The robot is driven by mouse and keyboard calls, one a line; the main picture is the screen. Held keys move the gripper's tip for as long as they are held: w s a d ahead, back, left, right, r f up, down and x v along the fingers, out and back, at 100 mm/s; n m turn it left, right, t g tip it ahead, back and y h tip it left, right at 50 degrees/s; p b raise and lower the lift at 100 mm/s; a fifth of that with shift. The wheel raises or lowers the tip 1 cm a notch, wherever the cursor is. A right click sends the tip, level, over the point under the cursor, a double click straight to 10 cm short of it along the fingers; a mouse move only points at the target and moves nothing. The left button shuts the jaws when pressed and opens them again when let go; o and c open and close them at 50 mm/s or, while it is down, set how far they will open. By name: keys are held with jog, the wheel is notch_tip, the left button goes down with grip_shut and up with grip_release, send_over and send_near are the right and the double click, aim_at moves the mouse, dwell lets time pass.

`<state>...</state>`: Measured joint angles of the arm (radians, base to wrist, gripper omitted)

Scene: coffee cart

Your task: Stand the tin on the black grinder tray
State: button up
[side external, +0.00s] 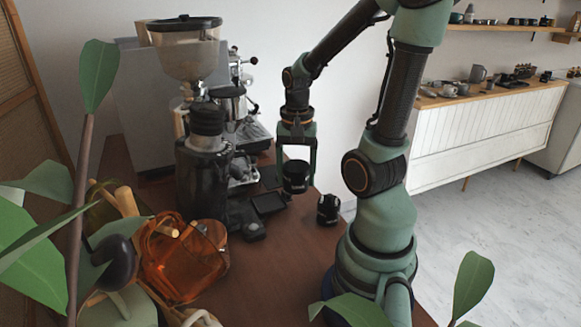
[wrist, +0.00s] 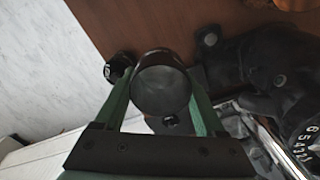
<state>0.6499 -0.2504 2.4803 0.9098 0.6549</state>
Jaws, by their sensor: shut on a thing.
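My gripper (side external: 297,172) points down with its green fingers shut on the sides of a dark tin (side external: 295,184). The tin is upright, to the right of the black grinder tray (side external: 268,203) in the side view. It looks raised off the counter, but its exact height is hard to tell. In the wrist view the tin (wrist: 161,92) sits between both fingers, its round grey top end facing the camera. The tray lies low in front of the black grinder (side external: 203,172); I cannot pick it out clearly in the wrist view.
Another small black container (side external: 328,209) stands on the brown counter (side external: 285,255) to the right of the held tin. A coffee machine (side external: 245,130) is behind the grinder. An orange glass vessel (side external: 185,262) and plant leaves crowd the left front. The counter's front middle is clear.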

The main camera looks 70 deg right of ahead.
aim_at(270, 202)
notch_tip(270, 202, up, 6)
jog(key=shift+f, duration=0.1)
jog(key=shift+w+d+r, duration=0.1)
jog(key=shift+w+r, duration=0.05)
jog(key=shift+r, duration=0.15)
jog(key=w+d+r+m, duration=0.2)
jog(key=w+d+m, duration=0.25)
jog(key=w, duration=0.45)
jog(key=f, duration=1.9)
jog(key=shift+w+d+f, duration=0.15)
jog(key=shift+d, duration=0.25)
jog(key=shift+f, duration=0.25)
jog(key=shift+f, duration=0.1)
jog(key=o, duration=1.5)
jog(key=shift+f, duration=0.1)
notch_tip(270, 202, up, 13)
